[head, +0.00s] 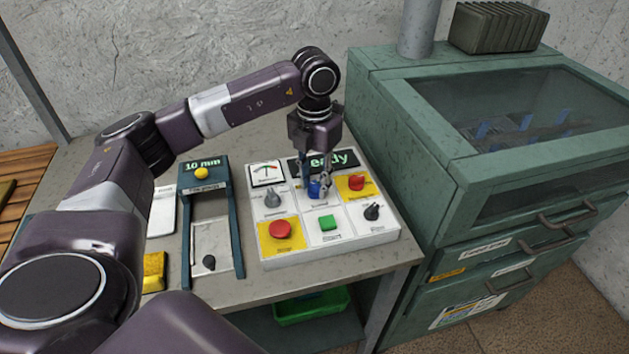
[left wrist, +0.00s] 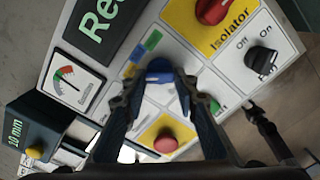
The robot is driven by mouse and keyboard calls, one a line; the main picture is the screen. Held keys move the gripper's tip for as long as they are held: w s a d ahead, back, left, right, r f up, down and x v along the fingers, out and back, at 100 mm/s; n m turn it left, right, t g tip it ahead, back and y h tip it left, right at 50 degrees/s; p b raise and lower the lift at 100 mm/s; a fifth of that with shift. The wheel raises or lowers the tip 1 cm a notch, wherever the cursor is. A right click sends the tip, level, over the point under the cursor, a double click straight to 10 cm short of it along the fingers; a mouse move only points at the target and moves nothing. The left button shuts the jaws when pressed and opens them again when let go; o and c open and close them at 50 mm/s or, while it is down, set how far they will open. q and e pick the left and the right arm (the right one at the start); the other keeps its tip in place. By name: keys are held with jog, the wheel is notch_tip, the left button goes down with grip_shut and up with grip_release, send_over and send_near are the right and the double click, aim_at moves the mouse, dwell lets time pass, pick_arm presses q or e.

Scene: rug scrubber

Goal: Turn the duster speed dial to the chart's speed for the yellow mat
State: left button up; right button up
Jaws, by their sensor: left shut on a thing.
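A white control panel (head: 295,259) stands on the table, with a blue dial (head: 315,189) in its middle. My left gripper (head: 319,192) reaches down onto this dial and is shut on it. In the left wrist view the blue dial (left wrist: 159,68) shows between the fingertips, with green, blue and yellow patches (left wrist: 141,52) beside it. I cannot read its label or setting. A small yellow piece (head: 154,268) lies at the table's front left; I cannot tell whether it is the mat. A printed sheet (head: 467,309) on the green cabinet is too small to read. My right gripper is not in view.
Around the dial are a grey knob (head: 272,198), red isolator knob (head: 356,182), black switch (head: 371,211), green button (head: 327,222), red button (head: 280,229), gauge (head: 267,173) and "Ready" display (head: 333,160). A blue-grey frame (head: 186,218) reads "10 mm". The green cabinet (head: 385,110) stands close right.

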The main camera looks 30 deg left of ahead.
aim_at(315, 185)
pick_arm(q)
jog(key=shift+r, duration=0.1)
jog(key=o, duration=1.2)
jog(key=shift+c, duration=0.2)
notch_tip(315, 185, up, 12)
